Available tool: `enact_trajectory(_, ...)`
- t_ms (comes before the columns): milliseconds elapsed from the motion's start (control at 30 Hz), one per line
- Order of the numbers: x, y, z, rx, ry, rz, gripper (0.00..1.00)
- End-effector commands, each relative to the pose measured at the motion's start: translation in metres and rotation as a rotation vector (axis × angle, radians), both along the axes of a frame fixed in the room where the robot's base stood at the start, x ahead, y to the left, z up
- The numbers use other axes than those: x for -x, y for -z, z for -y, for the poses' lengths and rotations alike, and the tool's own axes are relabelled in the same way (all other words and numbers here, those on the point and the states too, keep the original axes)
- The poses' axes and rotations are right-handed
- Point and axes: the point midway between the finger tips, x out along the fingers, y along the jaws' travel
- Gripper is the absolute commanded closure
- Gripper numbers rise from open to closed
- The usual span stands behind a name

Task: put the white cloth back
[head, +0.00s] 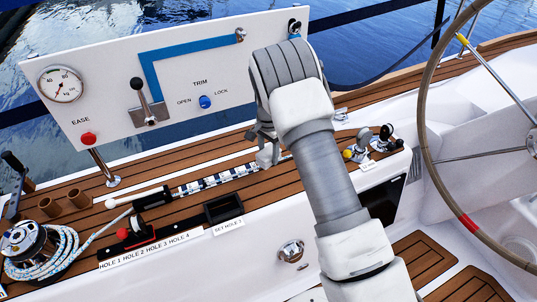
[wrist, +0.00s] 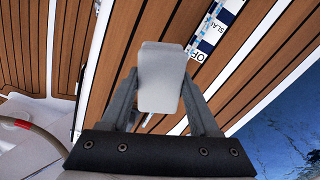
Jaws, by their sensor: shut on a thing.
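My gripper (head: 264,138) is shut on the white cloth (wrist: 160,78), which looks like a small pale block with rounded corners. In the wrist view it sits between the two grey fingers, above the teak deck. In the head view the cloth (head: 267,156) shows just below the fingers, near the right end of the blue-and-white scale strip (head: 220,178). My arm hides part of the deck to the right of it. I cannot tell how high above the deck it is.
A white panel (head: 110,75) with a gauge, levers and buttons stands behind. A black open tray (head: 224,208) and a red-knobbed slider (head: 122,233) lie in front. A rope-wound winch (head: 38,250) is at left. The steering wheel (head: 424,130) and small levers (head: 362,142) are at right.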

Motion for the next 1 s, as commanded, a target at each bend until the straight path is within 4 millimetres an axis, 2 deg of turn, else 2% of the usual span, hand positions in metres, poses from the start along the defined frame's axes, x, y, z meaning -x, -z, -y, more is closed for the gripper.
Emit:
enact_trajectory(200, 0.001, -0.001, 0.000, 0.001, -0.001, -0.001, 0.93)
enact_trajectory(367, 0.001, 0.008, 0.000, 0.001, -0.001, -0.001, 0.93)
enact_trajectory(1000, 0.001, 0.069, 0.000, 0.000, -0.001, -0.001, 0.93)
